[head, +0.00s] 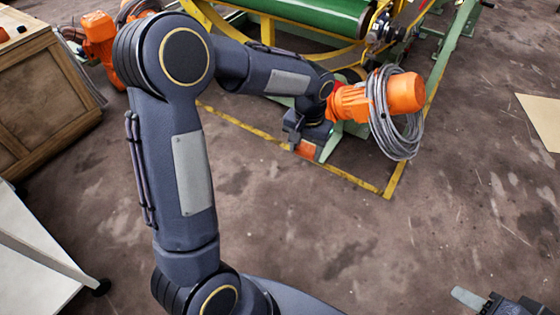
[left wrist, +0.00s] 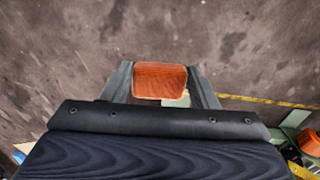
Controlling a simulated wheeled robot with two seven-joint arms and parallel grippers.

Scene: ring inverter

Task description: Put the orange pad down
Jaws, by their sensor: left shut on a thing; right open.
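The orange pad (head: 305,149) is a small block at the end of my left arm in the head view. My left gripper (head: 307,147) is shut on it. In the left wrist view the orange pad (left wrist: 160,80) sits between the two grey fingers of my left gripper (left wrist: 161,84), with brown floor behind it. The pad appears held clear of the floor; how high is hard to tell. My right gripper (head: 474,302) shows only in part at the bottom right of the head view, open, far from the pad.
A green and yellow machine (head: 310,15) stands at the top, with an orange motor (head: 400,92) and a coiled grey cable (head: 395,140) close beside my left gripper. A wooden crate (head: 40,90) and a white surface (head: 35,260) are at the left. The central floor is open.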

